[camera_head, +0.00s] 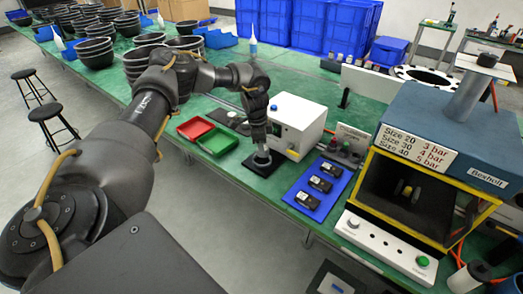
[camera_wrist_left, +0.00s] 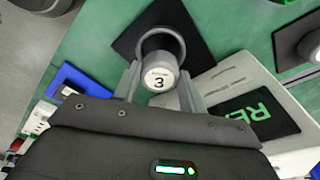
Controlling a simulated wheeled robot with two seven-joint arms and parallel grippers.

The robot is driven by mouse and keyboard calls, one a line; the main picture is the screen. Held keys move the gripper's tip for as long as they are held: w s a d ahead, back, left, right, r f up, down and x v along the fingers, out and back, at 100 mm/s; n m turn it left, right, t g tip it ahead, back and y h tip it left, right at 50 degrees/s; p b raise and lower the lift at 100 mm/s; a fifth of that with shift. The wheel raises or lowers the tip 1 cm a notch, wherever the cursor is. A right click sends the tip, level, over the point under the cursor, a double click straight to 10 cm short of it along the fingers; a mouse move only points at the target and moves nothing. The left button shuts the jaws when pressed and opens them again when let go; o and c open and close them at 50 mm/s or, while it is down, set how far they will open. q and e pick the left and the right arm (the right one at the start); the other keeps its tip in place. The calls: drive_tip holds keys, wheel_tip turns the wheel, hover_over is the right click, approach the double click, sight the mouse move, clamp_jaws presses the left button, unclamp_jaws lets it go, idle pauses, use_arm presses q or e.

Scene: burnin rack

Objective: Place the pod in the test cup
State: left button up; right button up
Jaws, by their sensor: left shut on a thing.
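My left gripper (camera_head: 262,150) reaches down over a black square mat (camera_head: 250,168) near the front of the green table. In the left wrist view its two fingers (camera_wrist_left: 158,88) are shut on a grey pod (camera_wrist_left: 158,60) with a white top marked 3. The ring-shaped rim of the test cup (camera_wrist_left: 178,36) shows just beyond the pod, over the black mat. The pod overlaps the cup in this view; I cannot tell whether it is inside or above it. In the head view the gripper hides most of the pod and cup. My right gripper is not in view.
A white box (camera_head: 298,118) with a dark display stands close behind the mat. A blue tray (camera_head: 330,203) with several black blocks lies to the right. Red (camera_head: 194,127) and green (camera_head: 217,142) trays lie to the left. A yellow-framed machine (camera_head: 440,205) stands far right.

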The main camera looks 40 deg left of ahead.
use_arm(q)
wheel_tip(320, 180, down, 2)
drive_tip(key=shift+f+p, duration=0.1)
drive_tip(key=shift+p, duration=0.2)
drive_tip(key=shift+f, duration=0.15)
drive_tip(key=shift+s+f, duration=0.1)
drive_tip(key=shift+f, duration=0.5)
drive_tip(key=o, duration=1)
